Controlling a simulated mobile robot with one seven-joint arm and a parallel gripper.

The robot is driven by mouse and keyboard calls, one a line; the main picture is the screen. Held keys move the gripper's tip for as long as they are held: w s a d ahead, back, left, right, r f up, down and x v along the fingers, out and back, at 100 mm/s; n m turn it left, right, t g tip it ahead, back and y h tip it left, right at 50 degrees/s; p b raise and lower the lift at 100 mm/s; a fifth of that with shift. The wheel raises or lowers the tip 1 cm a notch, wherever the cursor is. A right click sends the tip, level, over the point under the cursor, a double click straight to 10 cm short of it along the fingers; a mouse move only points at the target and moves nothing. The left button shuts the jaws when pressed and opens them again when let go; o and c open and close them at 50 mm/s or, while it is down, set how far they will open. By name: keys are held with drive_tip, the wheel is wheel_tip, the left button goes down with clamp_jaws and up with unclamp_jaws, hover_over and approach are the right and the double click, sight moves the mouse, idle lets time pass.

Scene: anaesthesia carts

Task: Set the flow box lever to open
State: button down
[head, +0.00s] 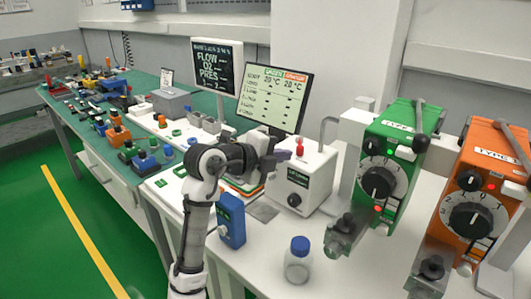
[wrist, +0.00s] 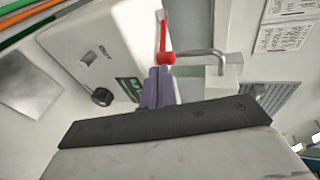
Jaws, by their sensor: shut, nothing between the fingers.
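A white box (head: 305,178) with a black knob and a small dark label stands on the bench, and I take it to be the flow box. A red lever (head: 299,148) stands up from its top. My gripper (head: 286,154) is shut and empty, just left of the lever in the head view. In the wrist view the box (wrist: 105,45) is at upper left. The red lever (wrist: 166,57) is straight beyond the purple fingertips of my gripper (wrist: 159,70). They look very close, but I cannot tell whether they touch. I cannot read the lever's setting.
A green device (head: 392,160) and an orange device (head: 483,200) with dials stand at right. A blue-capped bottle (head: 298,262) stands in front. A blue device (head: 231,222) is beside my arm. Two display panels (head: 216,68) (head: 277,95) rise behind. A grey bent pipe (wrist: 200,52) is near the lever.

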sight(303, 164)
drive_tip(key=shift+w+d, duration=0.7)
drive_tip(key=shift+d, duration=0.05)
drive_tip(key=shift+s+d+f+n+t+y+b, duration=0.2)
drive_tip(key=shift+d+n+t+y+b, duration=0.35)
drive_tip(key=shift+d+y+b, duration=0.2)
drive_tip(key=shift+d+r+n+t+y+b, duration=0.1)
drive_tip(key=shift+d+n+t+y+b, duration=0.25)
drive_tip(key=shift+d+n+y+b, duration=0.25)
drive_tip(key=shift+d+r+n+t, duration=0.1)
drive_tip(key=shift+d+n+t, duration=0.25)
drive_tip(key=shift+d, duration=0.25)
drive_tip(key=shift+s+y, duration=0.2)
drive_tip(key=shift+y, duration=0.05)
